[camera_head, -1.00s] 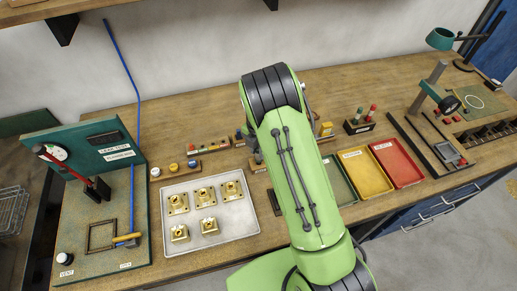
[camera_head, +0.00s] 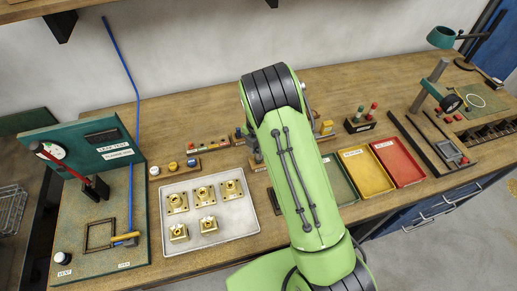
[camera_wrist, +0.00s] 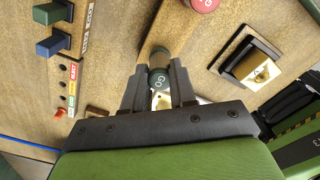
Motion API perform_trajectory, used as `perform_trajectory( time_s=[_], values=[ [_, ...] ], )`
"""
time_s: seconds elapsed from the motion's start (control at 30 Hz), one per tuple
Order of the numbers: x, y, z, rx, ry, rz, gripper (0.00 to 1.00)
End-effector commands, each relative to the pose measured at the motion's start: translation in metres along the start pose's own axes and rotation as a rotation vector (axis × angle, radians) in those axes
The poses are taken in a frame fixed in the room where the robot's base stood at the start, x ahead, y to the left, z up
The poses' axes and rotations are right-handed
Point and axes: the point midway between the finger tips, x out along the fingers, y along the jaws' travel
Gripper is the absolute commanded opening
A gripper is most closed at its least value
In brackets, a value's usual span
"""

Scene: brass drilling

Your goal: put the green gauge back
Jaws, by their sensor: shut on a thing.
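The green gauge (camera_wrist: 158,80), a dark green cylinder with "GO" on its end, sits between the two fingers of my gripper (camera_wrist: 160,88) in the wrist view. My gripper is shut on it. The gauge's far end is over or against a narrow wooden strip (camera_wrist: 172,28); I cannot tell whether it touches. A red gauge (camera_wrist: 205,4) stands at the top edge of the wrist view, beside that strip. In the head view my own arm hides the gripper and the held gauge.
A brass part (camera_wrist: 258,68) sits in a dark fixture right of the gripper. Blue and green blocks (camera_wrist: 53,43) and a colour-labelled strip (camera_wrist: 72,88) lie left. The head view shows a tray (camera_head: 240,215) of brass parts and a black rack (camera_head: 360,125) with red and green-topped pieces.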

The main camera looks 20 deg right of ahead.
Motion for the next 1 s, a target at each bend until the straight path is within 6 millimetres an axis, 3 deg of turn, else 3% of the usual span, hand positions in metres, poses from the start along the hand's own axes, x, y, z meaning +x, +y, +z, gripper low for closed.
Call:
perform_trajectory(
  time_s=[1.0],
  values=[
    [0.0070, 0.0001, 0.0000, 0.000, 0.000, 0.000, 0.09]
  ],
)
